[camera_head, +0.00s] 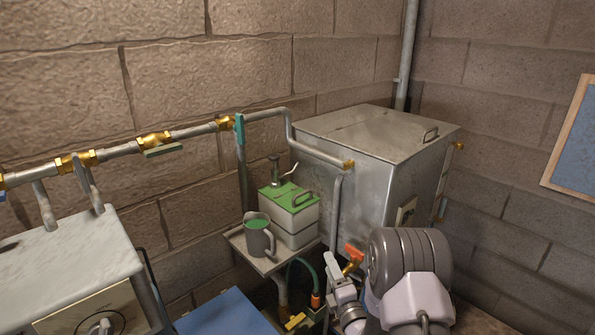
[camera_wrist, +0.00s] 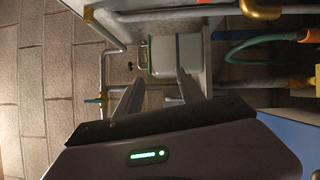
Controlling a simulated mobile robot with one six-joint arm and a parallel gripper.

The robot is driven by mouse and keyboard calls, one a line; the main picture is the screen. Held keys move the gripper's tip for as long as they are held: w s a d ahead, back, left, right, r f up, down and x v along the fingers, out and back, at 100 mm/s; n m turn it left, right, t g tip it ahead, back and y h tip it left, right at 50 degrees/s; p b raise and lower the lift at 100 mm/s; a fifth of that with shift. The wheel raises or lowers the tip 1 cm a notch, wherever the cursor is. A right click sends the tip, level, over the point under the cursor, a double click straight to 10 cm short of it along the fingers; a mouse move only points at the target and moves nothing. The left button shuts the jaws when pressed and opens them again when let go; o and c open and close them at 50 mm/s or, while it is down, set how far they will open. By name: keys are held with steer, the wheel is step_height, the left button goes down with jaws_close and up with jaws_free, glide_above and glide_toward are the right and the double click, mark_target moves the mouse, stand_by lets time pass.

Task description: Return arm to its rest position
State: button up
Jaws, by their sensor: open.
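In the wrist view the two fingers of my gripper (camera_wrist: 158,92) stand apart with nothing between them. Past the fingertips, the white box with a green lid (camera_wrist: 175,55) shows sideways, with a gap to the fingers. My arm shows at the lower right of the head view, in front of the metal tank (camera_head: 385,180). The fingers cannot be told clearly in the head view.
A grey jug (camera_head: 258,240) with green contents stands beside the white box (camera_head: 290,222) on a small shelf (camera_head: 262,264). A pipe with brass fittings (camera_head: 153,141) runs along the brick wall. An orange valve handle (camera_head: 353,258) and green hose (camera_head: 306,266) are close to my arm.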

steer(key=s+a+r+n+g+y, duration=0.45)
steer(key=a+r+n+y, duration=0.45)
steer(key=a+r+n, duration=0.4)
steer(key=s+a+r+n+g+y, duration=0.1)
steer(key=s+a+r+n+g, duration=0.3)
steer(key=s+n, duration=0.35)
steer(key=s+a+r+n+g+y, duration=0.2)
steer(key=s+a+r+n+g, duration=0.1)
steer(key=s+n+g, duration=0.4)
steer(key=s+d+f+n+g+h, duration=0.1)
steer(key=s+d+n+h, duration=0.15)
steer(key=s+n, duration=0.35)
steer(key=s+d+f+n+h, duration=0.2)
steer(key=s+n+h, duration=0.2)
steer(key=s, duration=0.5)
steer(key=s+d+n+t+h, duration=0.2)
steer(key=d+n+h, duration=0.4)
steer(key=d, duration=0.5)
steer(key=shift+s+n+t+b, duration=0.3)
steer(key=shift+n+t+b, duration=0.05)
steer(key=shift+n+t, duration=0.45)
steer(key=shift+r+h, duration=0.1)
steer(key=shift+h, duration=0.15)
